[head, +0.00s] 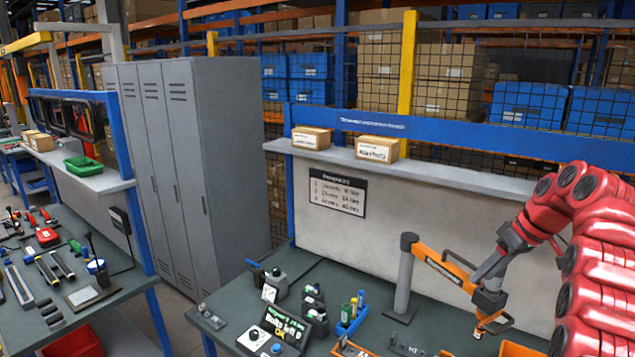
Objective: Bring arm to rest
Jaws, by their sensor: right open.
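An orange jointed arm (437,262) runs from a grey upright post (404,285) on the right workbench down to the right. Its far end carries a slim tool (481,331) that points down toward the bench. My right arm comes in from the right, red with a grey wrist. My right gripper (488,296) is open at the far end of the orange arm, just above the tool. Its fingers overlap the arm's end in the picture, and I cannot tell whether they touch it. My left gripper is not in the picture.
The bench (235,297) holds a small display (275,332), a blue bin of bottles (351,318) and orange trays along the front edge. A shelf with two cartons (377,149) spans behind. Grey lockers (190,160) and another tool bench (125,285) stand left.

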